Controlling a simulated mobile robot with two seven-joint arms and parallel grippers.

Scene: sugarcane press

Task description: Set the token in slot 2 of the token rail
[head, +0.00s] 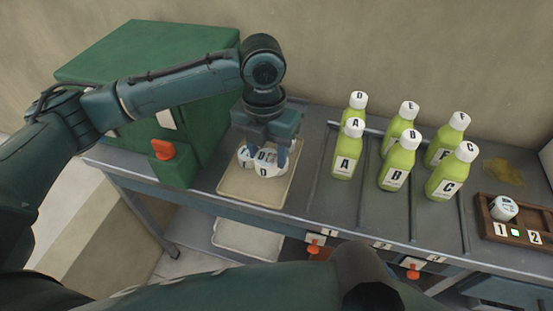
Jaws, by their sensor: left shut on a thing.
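My left gripper (267,156) points down over a beige tray (236,192) on the bench. It is shut on a white lettered token (263,171) among white pieces at the tray. The fingers hide part of them, and I cannot tell whether the token is lifted clear. The brown token rail (486,222) lies at the far right, with labels 1 and 2 on its front and a small green light between them. A white token (503,207) sits in it behind label 1. No token shows behind label 2. My right gripper is not in view.
Several green bottles with white caps (344,160) stand on the bench between tray and rail. A green cabinet (150,80) with an orange handle (163,149) stands at left. Another tray (248,238) is below the bench.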

